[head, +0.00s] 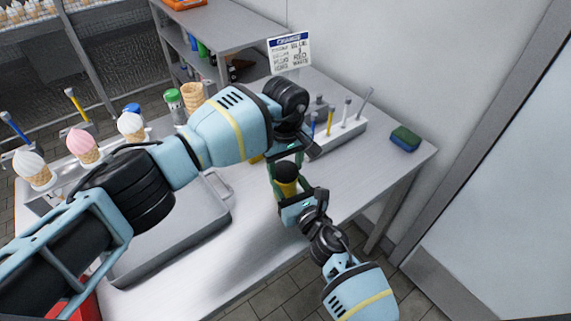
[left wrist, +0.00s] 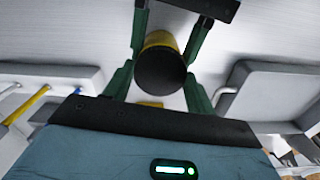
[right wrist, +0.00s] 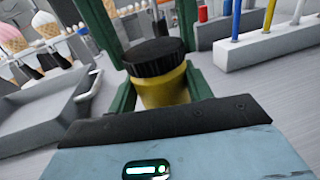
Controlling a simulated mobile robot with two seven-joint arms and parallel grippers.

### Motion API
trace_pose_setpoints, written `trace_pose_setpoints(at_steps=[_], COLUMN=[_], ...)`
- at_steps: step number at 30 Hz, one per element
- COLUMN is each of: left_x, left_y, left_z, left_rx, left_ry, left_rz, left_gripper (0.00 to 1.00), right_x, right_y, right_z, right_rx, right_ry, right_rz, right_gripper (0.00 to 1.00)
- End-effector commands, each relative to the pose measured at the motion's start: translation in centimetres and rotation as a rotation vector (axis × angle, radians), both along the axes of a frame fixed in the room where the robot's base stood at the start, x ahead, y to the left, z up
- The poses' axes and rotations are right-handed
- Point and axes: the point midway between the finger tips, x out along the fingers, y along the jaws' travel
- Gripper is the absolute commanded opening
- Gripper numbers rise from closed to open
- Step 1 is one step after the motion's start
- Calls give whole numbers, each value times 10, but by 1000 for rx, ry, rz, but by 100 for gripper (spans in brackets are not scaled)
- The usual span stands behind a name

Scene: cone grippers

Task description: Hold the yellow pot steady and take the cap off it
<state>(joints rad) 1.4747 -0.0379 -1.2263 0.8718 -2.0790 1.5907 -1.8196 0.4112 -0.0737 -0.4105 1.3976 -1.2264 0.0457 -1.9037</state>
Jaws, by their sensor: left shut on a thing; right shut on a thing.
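The yellow pot (head: 288,188) is near the table's front edge, with its round black cap (head: 287,172) on top. In the right wrist view the pot (right wrist: 165,88) is upright and the cap (right wrist: 152,56) sits on its mouth. My left gripper (head: 284,168) reaches down from above with its green fingers shut on the cap; the left wrist view looks down on the cap (left wrist: 161,71). My right gripper (head: 289,192) comes from the lower right, shut around the pot's body. The pot's base is hidden, so I cannot tell whether it touches the table.
A grey tray (head: 165,240) lies left of the pot. A white rack (head: 342,134) with coloured sticks and a sign (head: 289,54) stand behind. A green and blue sponge (head: 405,139) lies at right. Ice cream cones (head: 83,146) stand at left. Bare table lies right of the pot.

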Motion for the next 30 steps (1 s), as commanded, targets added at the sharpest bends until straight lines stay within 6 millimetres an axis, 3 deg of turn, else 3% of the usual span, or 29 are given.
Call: trace_pose_setpoints(at_steps=[30], left_x=[-1], left_y=[0], left_z=[0], left_rx=[7], left_ry=[-9], left_rz=[1608], left_gripper=[28], right_x=[0], right_y=[-2], right_z=[-2], right_rx=[0], right_ry=[5], right_rz=[-4], right_gripper=[0])
